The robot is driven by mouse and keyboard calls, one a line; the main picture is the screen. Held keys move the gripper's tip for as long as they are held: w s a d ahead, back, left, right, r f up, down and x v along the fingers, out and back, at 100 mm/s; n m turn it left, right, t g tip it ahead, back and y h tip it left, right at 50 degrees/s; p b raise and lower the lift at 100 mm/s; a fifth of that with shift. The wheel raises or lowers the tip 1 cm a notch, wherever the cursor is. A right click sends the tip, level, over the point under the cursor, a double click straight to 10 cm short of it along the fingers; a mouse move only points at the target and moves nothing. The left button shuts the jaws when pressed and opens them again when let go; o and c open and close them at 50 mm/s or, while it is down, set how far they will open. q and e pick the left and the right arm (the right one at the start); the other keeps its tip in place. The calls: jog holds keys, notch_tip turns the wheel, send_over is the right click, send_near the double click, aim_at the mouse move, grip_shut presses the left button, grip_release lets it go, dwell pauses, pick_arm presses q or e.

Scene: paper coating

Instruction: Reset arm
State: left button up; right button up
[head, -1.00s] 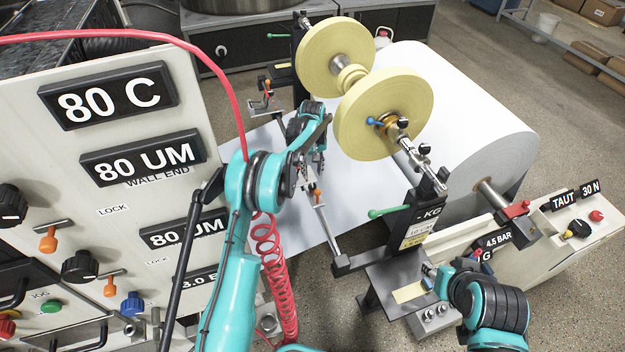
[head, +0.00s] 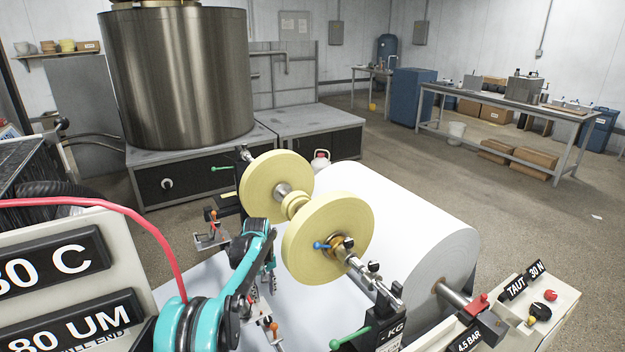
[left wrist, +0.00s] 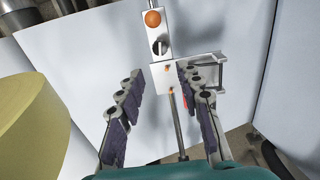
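My left arm comes in from the lower left in the head view. My left gripper (head: 266,278) points down beside the yellow roll, above the white sheet. In the left wrist view its two padded fingers (left wrist: 158,88) stand wide apart with nothing held between them. Beyond the fingertips a metal bracket (left wrist: 172,72) with an orange knob (left wrist: 153,18) shows; the fingers appear apart from it. My right gripper is out of view.
Two yellow rolls (head: 318,245) sit on a shaft right of my left arm. A large white paper roll (head: 410,225) lies behind them. A red hose (head: 140,220) arches over the control panel (head: 40,270). A steel tank (head: 178,80) and workbench (head: 500,105) stand farther back.

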pick_arm(q)
jog(key=s+d+r+m+t, duration=0.2)
jog(key=s+r+m+t, duration=0.2)
jog(key=s+r, duration=1.35)
jog(key=s+f+m+t, duration=0.1)
jog(key=s+f, duration=0.1)
jog(key=s, duration=0.7)
jog(key=s+f+m+t, duration=0.2)
jog(key=s, duration=0.8)
jog(key=shift+s+d+f, duration=0.2)
jog(key=shift+s+f, duration=0.05)
jog(key=shift+f, duration=0.1)
